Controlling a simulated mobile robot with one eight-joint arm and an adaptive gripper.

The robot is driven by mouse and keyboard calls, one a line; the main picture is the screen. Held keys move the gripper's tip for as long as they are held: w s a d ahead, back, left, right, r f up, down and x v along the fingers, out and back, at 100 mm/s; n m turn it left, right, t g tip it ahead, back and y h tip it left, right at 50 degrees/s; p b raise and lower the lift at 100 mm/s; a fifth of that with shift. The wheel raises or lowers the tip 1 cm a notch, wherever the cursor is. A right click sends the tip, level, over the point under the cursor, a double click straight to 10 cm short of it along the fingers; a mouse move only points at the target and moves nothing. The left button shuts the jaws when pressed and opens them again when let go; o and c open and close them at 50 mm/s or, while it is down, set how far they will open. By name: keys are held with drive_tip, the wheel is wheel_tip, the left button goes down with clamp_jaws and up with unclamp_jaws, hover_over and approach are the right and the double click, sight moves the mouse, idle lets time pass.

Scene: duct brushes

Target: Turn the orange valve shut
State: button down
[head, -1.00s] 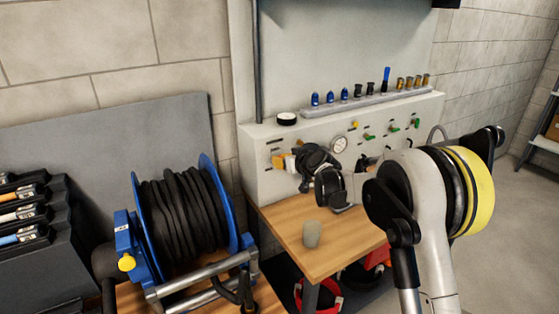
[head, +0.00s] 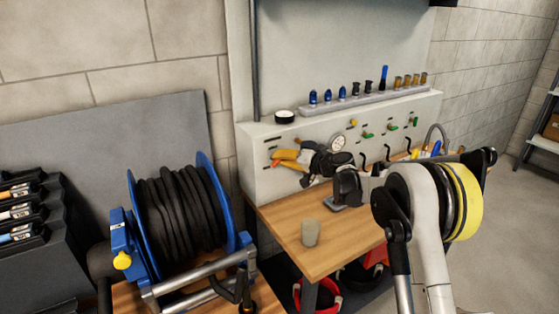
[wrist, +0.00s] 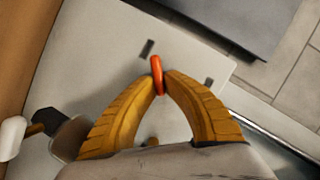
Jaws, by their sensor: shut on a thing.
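The orange valve (wrist: 157,75) shows in the wrist view as a narrow orange handle between the tips of my two yellow fingers. My gripper (wrist: 161,86) is shut on it, with a fingertip on each side. In the head view my gripper (head: 276,160) reaches left to the front of the pale panel, at its left end. The valve is tiny there, with a bit of orange at the fingertips. The valve's stem and base are mostly hidden by the fingers and cannot be made out.
The pale panel (head: 257,180) also carries a gauge (head: 338,143) and several green-handled valves (head: 368,135). A blue hose reel (head: 208,165) is at the left.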

drive_tip(key=m+y, duration=0.1)
drive_tip(key=m+y+b, duration=0.1)
drive_tip(key=m, duration=0.1)
drive_tip(key=shift+w+f+m, duration=0.1)
drive_tip(key=shift+f+m, duration=0.2)
drive_tip(key=shift+f, duration=0.05)
drive_tip(key=shift+d+f+m+y+b, duration=0.1)
drive_tip(key=shift+m+y+b, duration=0.55)
drive_tip(key=shift+m, duration=0.75)
drive_tip(key=c, duration=1.5)
unclamp_jaws()
drive_tip(key=v, duration=1.2)
drive_tip(key=shift+s, duration=0.2)
